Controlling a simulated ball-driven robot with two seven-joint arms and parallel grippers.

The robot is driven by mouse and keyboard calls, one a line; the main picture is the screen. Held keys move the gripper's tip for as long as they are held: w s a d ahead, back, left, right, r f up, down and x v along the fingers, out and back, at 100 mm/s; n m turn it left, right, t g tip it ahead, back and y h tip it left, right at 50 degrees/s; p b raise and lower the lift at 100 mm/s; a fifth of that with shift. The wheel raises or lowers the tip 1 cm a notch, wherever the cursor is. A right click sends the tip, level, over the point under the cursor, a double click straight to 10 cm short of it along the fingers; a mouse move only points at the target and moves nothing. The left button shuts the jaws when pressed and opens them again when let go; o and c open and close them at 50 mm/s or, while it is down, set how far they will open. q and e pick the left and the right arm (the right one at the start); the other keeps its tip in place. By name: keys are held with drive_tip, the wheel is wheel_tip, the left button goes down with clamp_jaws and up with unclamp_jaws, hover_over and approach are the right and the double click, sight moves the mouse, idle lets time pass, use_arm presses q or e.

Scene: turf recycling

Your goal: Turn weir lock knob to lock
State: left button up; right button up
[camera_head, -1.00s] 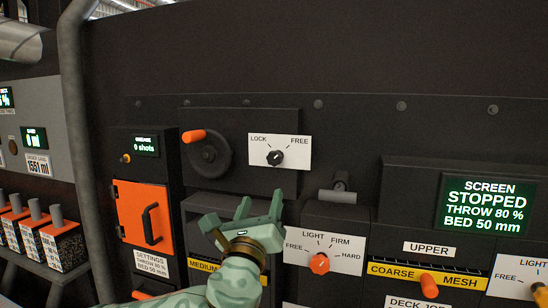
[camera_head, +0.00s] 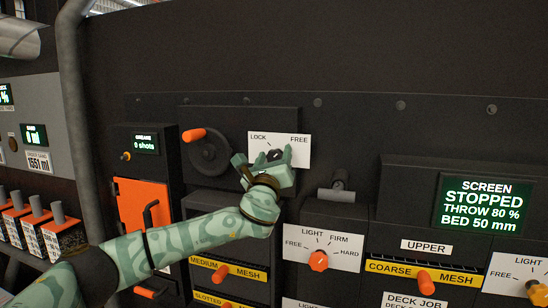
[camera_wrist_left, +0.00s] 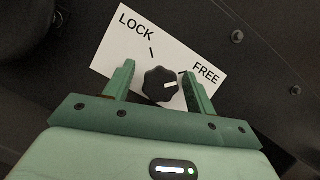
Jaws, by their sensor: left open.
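The weir lock knob (camera_wrist_left: 160,84) is a black lobed knob on a white plate (camera_wrist_left: 125,50) marked LOCK and FREE. In the left wrist view its white pointer line aims toward FREE. In the head view the plate (camera_head: 300,150) shows above my left gripper (camera_head: 264,160), which partly covers the knob (camera_head: 275,154). My left gripper is open, with its green fingers (camera_wrist_left: 158,85) on either side of the knob. The right finger is very close to the knob; I cannot tell whether it touches. My right gripper is not in view.
A black handwheel with an orange handle (camera_head: 193,135) is left of the plate. Below right is a LIGHT/FIRM/HARD dial with an orange knob (camera_head: 318,260). An orange door (camera_head: 140,205) is at the left. A screen (camera_head: 484,205) reads STOPPED.

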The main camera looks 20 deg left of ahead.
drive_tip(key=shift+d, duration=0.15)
use_arm(q)
drive_tip(key=c, duration=1)
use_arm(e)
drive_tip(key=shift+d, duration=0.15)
